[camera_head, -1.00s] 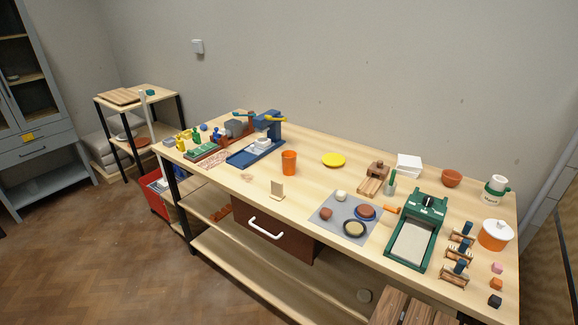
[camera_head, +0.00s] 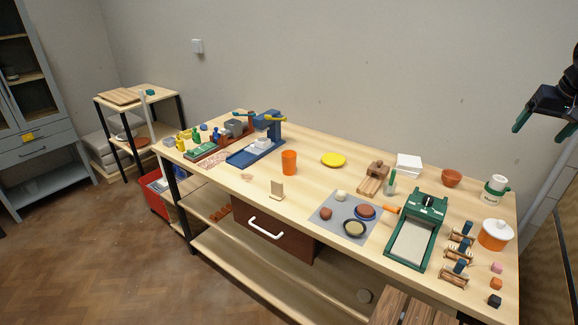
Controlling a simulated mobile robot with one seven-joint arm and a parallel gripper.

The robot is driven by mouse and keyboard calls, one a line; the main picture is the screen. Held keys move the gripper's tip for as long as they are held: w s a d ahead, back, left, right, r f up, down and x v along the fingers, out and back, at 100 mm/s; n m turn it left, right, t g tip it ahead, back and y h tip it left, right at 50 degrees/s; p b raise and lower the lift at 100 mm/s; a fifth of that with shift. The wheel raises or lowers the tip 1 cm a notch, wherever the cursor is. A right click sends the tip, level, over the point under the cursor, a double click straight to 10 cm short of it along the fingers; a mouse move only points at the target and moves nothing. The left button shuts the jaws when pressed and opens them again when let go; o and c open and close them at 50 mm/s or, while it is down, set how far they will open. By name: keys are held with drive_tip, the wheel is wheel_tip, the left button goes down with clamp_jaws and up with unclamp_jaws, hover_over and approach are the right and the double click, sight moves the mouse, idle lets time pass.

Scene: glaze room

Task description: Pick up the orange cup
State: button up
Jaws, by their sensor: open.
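The orange cup (camera_head: 289,162) stands upright on the wooden workbench (camera_head: 310,180), left of the bench's middle. My gripper (camera_head: 541,131) is at the upper right of the head view, above and beyond the bench's right end, far from the cup. Its two green-tipped fingers are spread apart with nothing between them. Nothing hides the cup.
A blue press-like device (camera_head: 262,140) stands just left of the cup. A small wooden stand (camera_head: 277,190) is in front. Several tools, a green-framed tray (camera_head: 416,235) and an orange lidded pot (camera_head: 495,235) crowd the right half.

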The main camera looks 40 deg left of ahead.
drive_tip(key=w+a+f+n, duration=0.15)
drive_tip(key=w+a, duration=0.25)
drive_tip(key=a, duration=0.8)
drive_tip(key=w+a+f, duration=0.3)
drive_tip(key=a, duration=0.8)
drive_tip(key=w+a+f+n, duration=0.15)
drive_tip(key=w+a, duration=0.25)
drive_tip(key=a, duration=0.8)
drive_tip(key=n+g+y, duration=0.1)
drive_tip(key=n+y, duration=0.1)
drive_tip(key=n, duration=0.1)
hover_over(289, 159)
wheel_tip(289, 159, down, 18)
drive_tip(key=x, duration=0.7)
drive_tip(key=d+x, duration=0.1)
drive_tip(key=x, duration=0.2)
drive_tip(key=shift+f, duration=0.6)
drive_tip(key=c, duration=1.1)
drive_tip(key=shift+o, duration=0.2)
drive_tip(key=shift+r, duration=0.1)
